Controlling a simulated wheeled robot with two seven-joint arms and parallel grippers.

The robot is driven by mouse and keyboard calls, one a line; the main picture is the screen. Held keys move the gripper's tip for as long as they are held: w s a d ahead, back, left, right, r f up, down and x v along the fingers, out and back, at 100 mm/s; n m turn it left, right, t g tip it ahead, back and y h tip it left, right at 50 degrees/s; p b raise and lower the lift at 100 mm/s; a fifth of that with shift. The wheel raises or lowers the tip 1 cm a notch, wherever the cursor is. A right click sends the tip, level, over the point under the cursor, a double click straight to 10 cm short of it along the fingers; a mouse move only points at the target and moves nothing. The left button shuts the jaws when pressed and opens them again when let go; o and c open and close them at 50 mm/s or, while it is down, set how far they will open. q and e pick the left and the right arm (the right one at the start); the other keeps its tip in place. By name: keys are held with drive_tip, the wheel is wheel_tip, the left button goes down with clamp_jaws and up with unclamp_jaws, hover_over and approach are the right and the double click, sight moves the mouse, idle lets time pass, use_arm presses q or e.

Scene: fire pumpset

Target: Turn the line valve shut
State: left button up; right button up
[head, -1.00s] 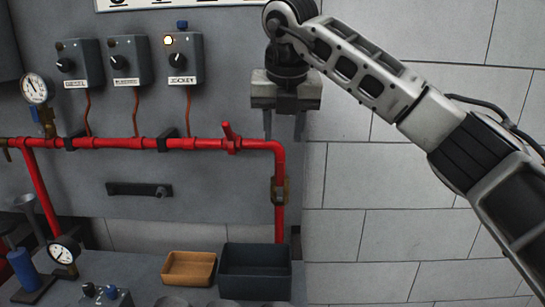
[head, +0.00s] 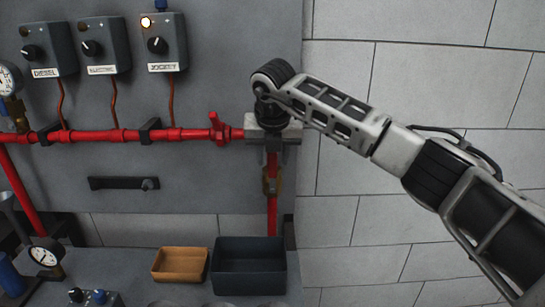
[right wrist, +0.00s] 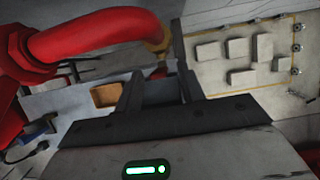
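A red pipe (head: 95,136) runs along the grey wall panel and turns down at its right end. A red handle (head: 218,129) stands upright on its horizontal run. A brass fitting (head: 270,181) sits on the vertical run. I cannot tell for certain which is the line valve. My right gripper (head: 273,158) points down in front of the pipe's corner and hides it, above the brass fitting. In the right wrist view its two dark fingers (right wrist: 158,78) are apart with nothing held. The red pipe (right wrist: 95,36) and its brass part (right wrist: 160,42) show beyond them. My left gripper is not in view.
Control boxes labelled diesel (head: 47,50), electric (head: 103,46) and jockey (head: 160,43) hang above the pipe. An orange tray (head: 180,265) and a dark bin (head: 248,268) stand below. A black bar (head: 123,183) is on the panel. The block wall at right is clear.

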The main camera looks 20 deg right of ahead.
drive_tip(key=shift+x, duration=1.1)
clamp_jaws()
drive_tip(key=shift+w+a+f+n+g+h+p, duration=0.1)
drive_tip(key=shift+w+a+n+g+h+p, duration=0.15)
drive_tip(key=shift+a+h, duration=0.65)
drive_tip(key=shift+w+a+f+n+g+h+p, duration=0.2)
drive_tip(key=shift+a+h, duration=0.45)
drive_tip(key=shift+h, duration=0.45)
unclamp_jaws()
drive_tip(key=shift+r, duration=0.1)
drive_tip(key=b+v, duration=0.2)
drive_tip(key=v, duration=1.4)
